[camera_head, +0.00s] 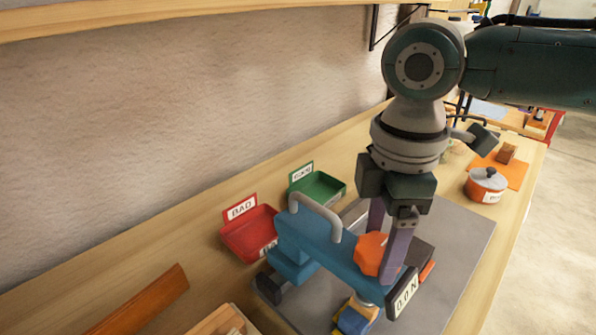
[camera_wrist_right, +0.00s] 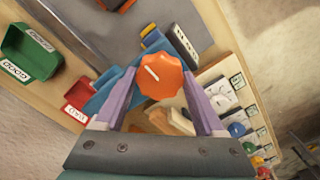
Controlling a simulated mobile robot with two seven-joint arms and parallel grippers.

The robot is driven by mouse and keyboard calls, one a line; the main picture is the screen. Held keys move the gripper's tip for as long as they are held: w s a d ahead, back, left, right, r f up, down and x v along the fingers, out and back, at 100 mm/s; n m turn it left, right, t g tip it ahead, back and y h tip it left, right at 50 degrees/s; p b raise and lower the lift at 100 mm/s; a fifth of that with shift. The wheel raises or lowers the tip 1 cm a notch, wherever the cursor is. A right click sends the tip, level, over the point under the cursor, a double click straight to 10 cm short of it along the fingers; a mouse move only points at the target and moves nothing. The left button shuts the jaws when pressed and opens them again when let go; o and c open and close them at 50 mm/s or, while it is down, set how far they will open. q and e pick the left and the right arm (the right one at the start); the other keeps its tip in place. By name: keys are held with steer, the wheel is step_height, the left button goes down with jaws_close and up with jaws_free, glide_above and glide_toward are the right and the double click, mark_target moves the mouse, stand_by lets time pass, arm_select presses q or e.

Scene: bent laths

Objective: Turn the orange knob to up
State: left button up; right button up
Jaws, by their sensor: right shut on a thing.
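The orange knob (camera_head: 370,253) is a faceted dial on the blue device (camera_head: 318,250), which has a grey arched handle. In the right wrist view the knob (camera_wrist_right: 164,84) shows a short white mark slanting from upper left to lower right. My right gripper (camera_head: 383,252) reaches down from above with its purple fingers on either side of the knob, shut on it. In the right wrist view the fingertips (camera_wrist_right: 159,76) flank the knob's sides. The knob's underside is hidden. My left gripper is not in view.
The device stands on a grey mat (camera_head: 455,240). A red BAD tray (camera_head: 250,234) and a green tray (camera_head: 318,188) stand at its left and behind. A white-labelled block (camera_head: 402,292) is close to the fingers. An orange pot (camera_head: 486,184) stands at the right.

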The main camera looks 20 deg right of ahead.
mark_target(380, 248)
steer(key=o, duration=1.3)
steer(key=shift+o, duration=0.2)
steer(key=shift+r, duration=0.1)
step_height(380, 248, up, 10)
